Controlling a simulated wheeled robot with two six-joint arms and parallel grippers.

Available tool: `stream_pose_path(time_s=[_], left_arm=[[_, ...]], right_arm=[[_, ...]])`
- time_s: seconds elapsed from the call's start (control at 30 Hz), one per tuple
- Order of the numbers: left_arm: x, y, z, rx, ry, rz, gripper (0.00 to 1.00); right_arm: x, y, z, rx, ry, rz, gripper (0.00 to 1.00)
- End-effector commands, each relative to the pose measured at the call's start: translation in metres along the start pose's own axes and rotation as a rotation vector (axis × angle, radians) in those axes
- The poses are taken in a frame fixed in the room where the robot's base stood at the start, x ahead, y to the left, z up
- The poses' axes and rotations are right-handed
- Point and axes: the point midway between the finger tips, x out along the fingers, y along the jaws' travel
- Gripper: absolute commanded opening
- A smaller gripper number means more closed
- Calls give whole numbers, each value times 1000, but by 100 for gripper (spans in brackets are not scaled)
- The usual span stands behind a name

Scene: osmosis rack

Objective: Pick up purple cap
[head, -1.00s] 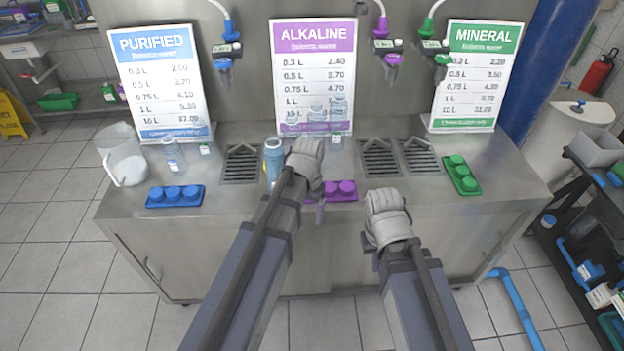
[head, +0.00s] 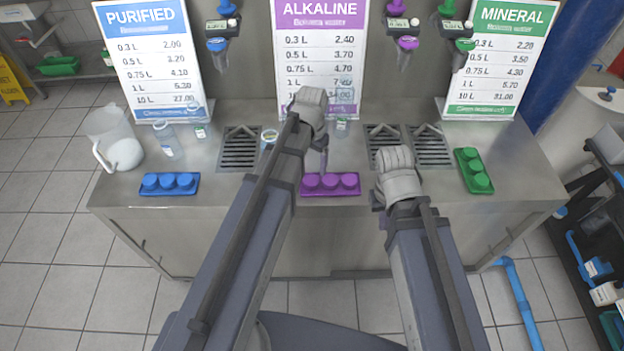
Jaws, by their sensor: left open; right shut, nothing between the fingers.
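Several purple caps (head: 330,181) sit in a row on a purple tray (head: 331,194) at the counter's front edge, in the middle of the head view. My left gripper (head: 323,157) is just behind and above the purple caps, its visible finger pointing down, apart from them. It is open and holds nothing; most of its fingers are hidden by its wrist. My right gripper (head: 383,207) is at the counter's front edge, right of the purple tray. Its fingers are mostly hidden behind the wrist; it is shut and empty.
Blue caps (head: 170,181) sit at the left and green caps (head: 475,171) at the right. A clear pitcher (head: 118,140) and a small bottle (head: 167,140) stand at the left. A bottle (head: 268,138) is partly hidden behind my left arm. Price signs (head: 152,58) stand behind.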

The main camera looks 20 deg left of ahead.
Motion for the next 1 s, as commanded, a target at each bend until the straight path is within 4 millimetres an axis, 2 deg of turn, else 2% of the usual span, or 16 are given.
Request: stream_pose_path(time_s=[0.2, 0.53, 0.9, 1.0], left_arm=[[23, 0, 0, 0, 0, 0, 78], [30, -1, -1, 0, 0, 0, 78], [74, -4, -2, 0, 0, 0, 78], [77, -4, -2, 0, 0, 0, 78]], right_arm=[[23, -2, -2, 0, 0, 0, 0], [30, -3, -2, 0, 0, 0, 0], [73, -7, -4, 0, 0, 0, 0], [76, -7, -5, 0, 0, 0, 0]])
